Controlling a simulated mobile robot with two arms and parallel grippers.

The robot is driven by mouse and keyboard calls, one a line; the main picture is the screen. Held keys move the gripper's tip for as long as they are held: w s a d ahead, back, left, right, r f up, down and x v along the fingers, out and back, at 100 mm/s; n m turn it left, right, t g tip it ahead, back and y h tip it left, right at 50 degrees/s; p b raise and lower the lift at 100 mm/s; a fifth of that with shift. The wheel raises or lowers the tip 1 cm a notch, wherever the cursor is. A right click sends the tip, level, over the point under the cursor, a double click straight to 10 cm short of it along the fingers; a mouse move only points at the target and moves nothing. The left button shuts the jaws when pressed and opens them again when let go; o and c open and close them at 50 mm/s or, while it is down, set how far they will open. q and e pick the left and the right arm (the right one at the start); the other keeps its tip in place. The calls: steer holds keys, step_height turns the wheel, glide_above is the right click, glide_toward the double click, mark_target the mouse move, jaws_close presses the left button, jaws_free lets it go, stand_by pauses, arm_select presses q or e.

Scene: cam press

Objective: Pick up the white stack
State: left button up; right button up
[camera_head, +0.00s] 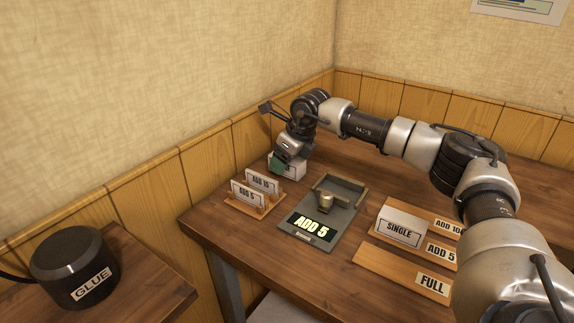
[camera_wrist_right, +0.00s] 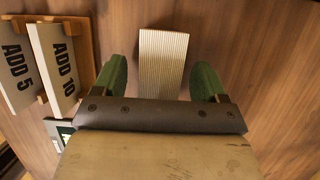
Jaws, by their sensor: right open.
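The white stack (camera_wrist_right: 163,45) shows in the right wrist view as a ribbed, off-white block of thin layers on the wooden table. In the head view it is a small white block (camera_head: 292,170) near the wall, partly hidden by my right gripper. My right gripper (camera_head: 279,160) is over it, coming in from the right. In the right wrist view its two green fingers (camera_wrist_right: 162,72) are spread, one on each side of the stack, with gaps visible, and it holds nothing. My left gripper is not in view.
A wooden rack (camera_head: 265,209) with "ADD 5" and "ADD 10" cards stands left of the stack. A grey press (camera_head: 318,221) showing "ADD 5" is in front. A black "GLUE" pot (camera_head: 75,264) is on another table.

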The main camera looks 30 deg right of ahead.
steer(key=shift+f, duration=0.25)
stand_by(0.4)
steer(key=c, duration=1.1)
steer(key=shift+o, duration=0.2)
steer(key=shift+r, duration=0.1)
